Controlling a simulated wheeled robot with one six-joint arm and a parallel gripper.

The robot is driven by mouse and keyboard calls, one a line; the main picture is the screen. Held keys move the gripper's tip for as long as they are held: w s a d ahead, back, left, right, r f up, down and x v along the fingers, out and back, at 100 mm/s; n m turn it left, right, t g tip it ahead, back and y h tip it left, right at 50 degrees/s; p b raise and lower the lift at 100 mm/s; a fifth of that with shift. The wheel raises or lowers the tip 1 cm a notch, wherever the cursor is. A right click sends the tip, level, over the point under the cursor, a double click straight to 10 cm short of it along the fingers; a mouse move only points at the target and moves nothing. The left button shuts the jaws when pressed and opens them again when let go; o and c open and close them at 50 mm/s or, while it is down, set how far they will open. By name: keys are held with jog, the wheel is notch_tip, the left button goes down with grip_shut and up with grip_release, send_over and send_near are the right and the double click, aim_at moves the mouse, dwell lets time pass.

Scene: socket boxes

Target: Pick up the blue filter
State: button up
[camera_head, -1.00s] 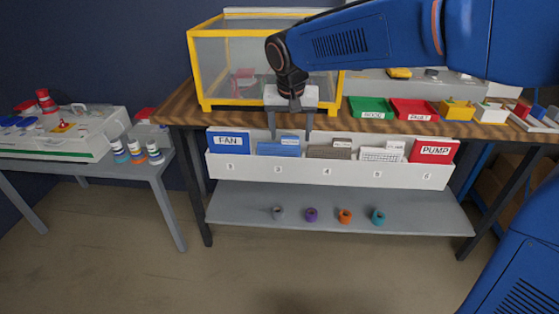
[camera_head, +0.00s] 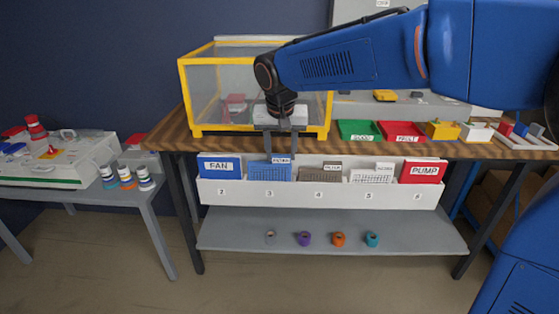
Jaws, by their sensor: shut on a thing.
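The blue filter (camera_head: 268,172) stands upright in slot 3 of the white rack (camera_head: 320,196), with a white label tab on its top edge. Its lower part is hidden behind the rack's front wall. My gripper (camera_head: 280,155) points straight down above slot 3, and its two grey fingers reach down to the top of the blue filter. It is shut on the blue filter.
A blue FAN box (camera_head: 219,167) stands to the left in slot 2. A grey filter (camera_head: 321,172), a white one (camera_head: 371,174) and a red PUMP box (camera_head: 422,171) stand to the right. A yellow-framed case (camera_head: 189,98) stands on the table behind my gripper.

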notch_tip(320, 180, up, 16)
dwell(0.4)
dwell(0.3)
